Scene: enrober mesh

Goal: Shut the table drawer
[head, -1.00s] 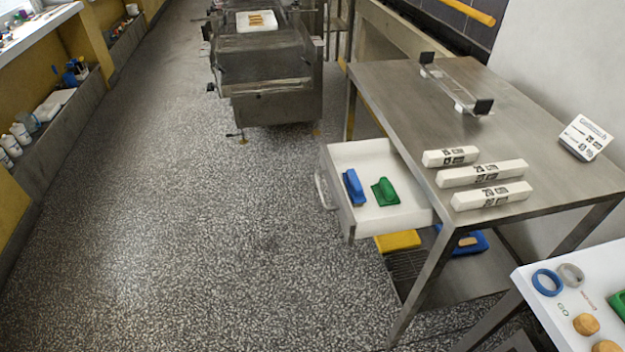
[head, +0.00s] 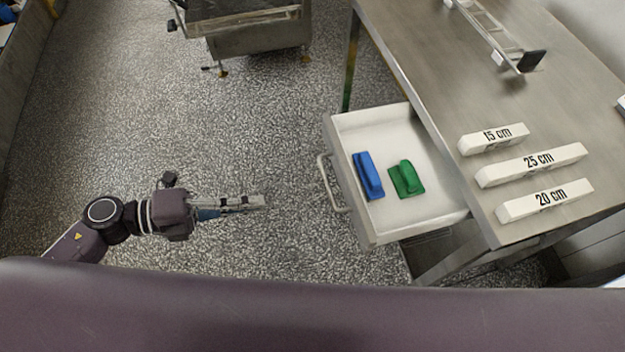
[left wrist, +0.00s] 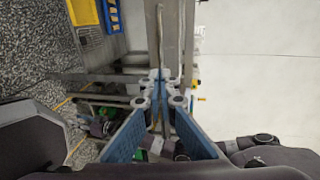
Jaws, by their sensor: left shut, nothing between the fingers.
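The table drawer (head: 357,226) stands pulled out from the left side of the steel table (head: 430,60). Its bar handle (head: 324,184) is on its left-facing front. A blue block-like tool (head: 368,176) and a green one (head: 407,179) lie inside. My left gripper (head: 262,201) is shut and empty, left of the handle and clearly apart from it. Its blue-padded fingers meet in the left wrist view (left wrist: 160,76).
White bars marked 15 cm (head: 493,138), 25 cm (head: 532,165) and 20 cm (head: 545,200) lie on the tabletop, with a rail-like fixture (head: 492,35) behind. A steel machine (head: 258,30) stands at the top. Speckled floor left of the drawer is free.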

